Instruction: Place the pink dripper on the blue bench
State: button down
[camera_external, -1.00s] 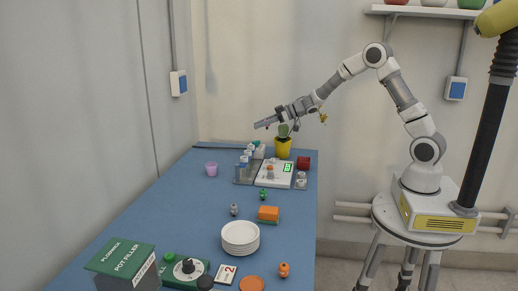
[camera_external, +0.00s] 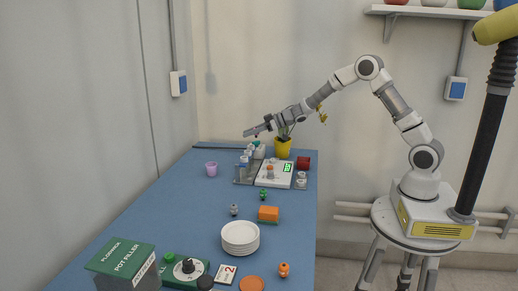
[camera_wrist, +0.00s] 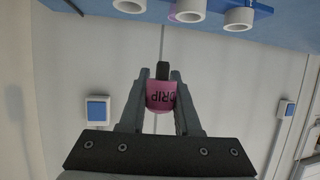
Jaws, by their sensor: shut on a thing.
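The pink dripper (camera_wrist: 161,97), marked with dark "DRIP" lettering, is between the fingers of my gripper (camera_wrist: 162,76) in the wrist view. My gripper is shut on it. In the external view my gripper (camera_external: 252,131) is above the far end of the blue bench (camera_external: 185,220), near the rack of bottles. The dripper is too small there to make out clearly. The bench also shows at the top of the wrist view, apart from the dripper.
A rack with several white-capped bottles (camera_external: 245,160) stands below my gripper. A pink cup (camera_external: 211,169) stands left. The bench's left middle is clear.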

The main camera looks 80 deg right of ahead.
jog(key=w+a+f+b, duration=0.1)
jog(key=w+a+f, duration=0.2)
jog(key=f, duration=0.3)
jog(key=shift+a+f+b, duration=0.2)
jog(key=shift+b, duration=0.15)
jog(key=shift+w, duration=0.1)
jog(key=c, duration=0.6)
grip_release()
jog(key=shift+f, duration=0.1)
jog(key=p+v, duration=0.2)
jog(key=v, duration=1.4)
jog(key=shift+s+f, duration=0.1)
jog(key=shift+s, duration=0.15)
jog(key=shift+o, duration=0.4)
jog(key=shift+s+d, duration=0.1)
jog(key=shift+s, duration=0.4)
